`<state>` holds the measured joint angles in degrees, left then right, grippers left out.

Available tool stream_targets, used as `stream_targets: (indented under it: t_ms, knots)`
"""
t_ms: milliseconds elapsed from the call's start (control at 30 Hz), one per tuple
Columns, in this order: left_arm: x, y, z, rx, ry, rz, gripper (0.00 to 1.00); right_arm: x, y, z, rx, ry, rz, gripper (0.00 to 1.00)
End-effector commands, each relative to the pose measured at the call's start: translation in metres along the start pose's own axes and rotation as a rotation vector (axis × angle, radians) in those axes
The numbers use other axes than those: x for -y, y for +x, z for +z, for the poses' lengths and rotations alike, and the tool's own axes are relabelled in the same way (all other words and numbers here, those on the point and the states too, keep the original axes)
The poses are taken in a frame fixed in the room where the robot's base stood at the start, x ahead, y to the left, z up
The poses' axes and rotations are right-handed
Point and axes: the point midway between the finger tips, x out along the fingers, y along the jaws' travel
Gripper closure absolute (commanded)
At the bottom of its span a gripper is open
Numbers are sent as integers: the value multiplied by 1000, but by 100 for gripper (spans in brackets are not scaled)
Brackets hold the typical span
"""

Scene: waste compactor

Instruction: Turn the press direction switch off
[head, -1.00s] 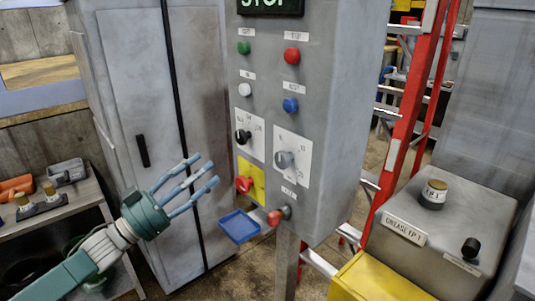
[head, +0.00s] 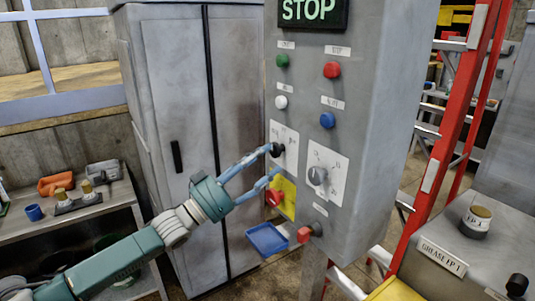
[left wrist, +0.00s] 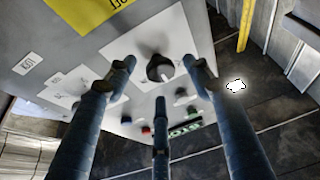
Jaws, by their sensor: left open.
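Two rotary switches sit on white plates on the grey control box. The left one has a black knob (head: 278,150); the right one has a grey knob (head: 317,175). Their labels are too small to read, so I cannot tell which is the press direction switch. My left gripper (head: 272,161) is open, with its blue fingers reaching to the black knob at the box's front. In the left wrist view a dark knob (left wrist: 159,68) on a white plate shows between the spread fingertips. I cannot tell whether the fingers touch it. My right gripper is not in view.
A lit STOP display (head: 312,11) tops the box. Green (head: 282,61), red (head: 332,70), white (head: 281,102) and blue (head: 327,120) buttons sit above the switches. A red knob (head: 274,198) on yellow and a blue tray (head: 268,239) are below. A red ladder (head: 450,130) stands right.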

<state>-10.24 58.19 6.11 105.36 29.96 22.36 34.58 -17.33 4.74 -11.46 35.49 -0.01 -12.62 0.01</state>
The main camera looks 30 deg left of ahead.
Motion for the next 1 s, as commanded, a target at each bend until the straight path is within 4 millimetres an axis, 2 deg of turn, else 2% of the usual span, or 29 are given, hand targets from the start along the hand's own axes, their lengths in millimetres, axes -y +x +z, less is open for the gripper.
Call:
stream_targets:
  t_ms: [200,533,567,700,800,1000]
  knots:
    - [0,16,0,1,1,0,48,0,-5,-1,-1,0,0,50]
    - [0,18,1,1,2,0,48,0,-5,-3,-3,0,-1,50]
    - [0,18,1,1,2,0,50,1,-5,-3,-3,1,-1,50]
    - [0,18,1,1,1,0,78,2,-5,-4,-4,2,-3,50]
    - [0,18,1,2,1,0,94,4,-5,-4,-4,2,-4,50]
    - [1,17,3,4,25,9,94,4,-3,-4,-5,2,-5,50]
